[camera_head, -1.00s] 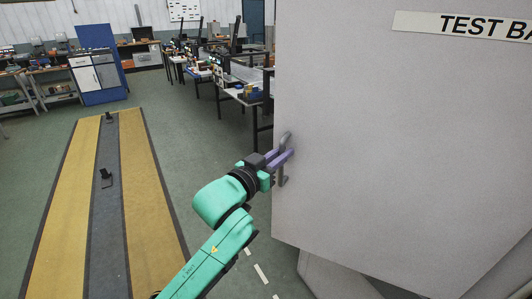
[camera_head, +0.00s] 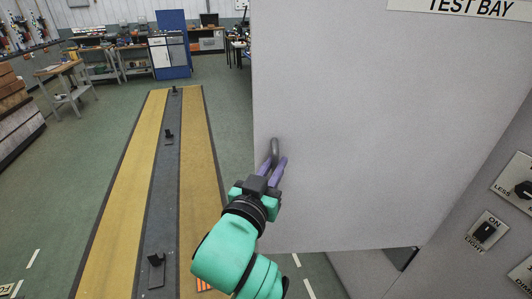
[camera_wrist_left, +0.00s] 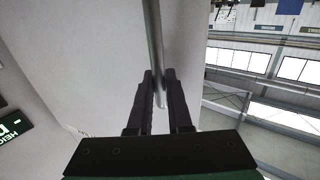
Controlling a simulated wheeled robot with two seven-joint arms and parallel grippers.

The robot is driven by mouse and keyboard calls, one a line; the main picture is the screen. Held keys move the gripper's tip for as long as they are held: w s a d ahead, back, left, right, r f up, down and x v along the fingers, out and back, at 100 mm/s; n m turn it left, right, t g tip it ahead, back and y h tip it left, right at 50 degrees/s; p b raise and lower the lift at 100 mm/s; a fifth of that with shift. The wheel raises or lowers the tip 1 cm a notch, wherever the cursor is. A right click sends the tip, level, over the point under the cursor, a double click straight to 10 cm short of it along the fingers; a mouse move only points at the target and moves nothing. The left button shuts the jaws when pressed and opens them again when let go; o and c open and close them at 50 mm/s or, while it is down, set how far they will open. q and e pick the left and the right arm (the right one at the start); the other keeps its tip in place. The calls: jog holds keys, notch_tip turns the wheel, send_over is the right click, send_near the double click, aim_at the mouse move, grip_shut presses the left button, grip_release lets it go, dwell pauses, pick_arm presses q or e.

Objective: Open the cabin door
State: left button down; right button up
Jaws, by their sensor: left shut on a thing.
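The cabin door (camera_head: 350,120) is a large light-grey panel with a "TEST BAY" sign at its top right. It stands swung out from the grey cabin at the right of the head view. Its handle (camera_head: 275,147) is a grey metal bar near the door's left edge. My left gripper (camera_head: 274,172) is shut on the handle, with its two purple fingers on either side of the bar. In the left wrist view the dark fingers (camera_wrist_left: 159,95) close around the handle bar (camera_wrist_left: 154,40), with the door panel behind. My right gripper is not in view.
A cabin panel with switches (camera_head: 485,232) is at the lower right. A yellow and dark floor track (camera_head: 190,150) with small black brackets runs along the left. Workbenches (camera_head: 110,60) and a blue cabinet (camera_head: 172,40) stand at the back. Green floor between is clear.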

pick_arm(q)
jog(key=s, duration=0.3)
jog(key=shift+s+d, duration=0.15)
jog(key=shift+s, duration=0.25)
jog(key=c, duration=0.8)
grip_release()
jog(key=shift+d, duration=0.1)
jog(key=shift+c, duration=0.2)
jog(key=shift+w, duration=0.1)
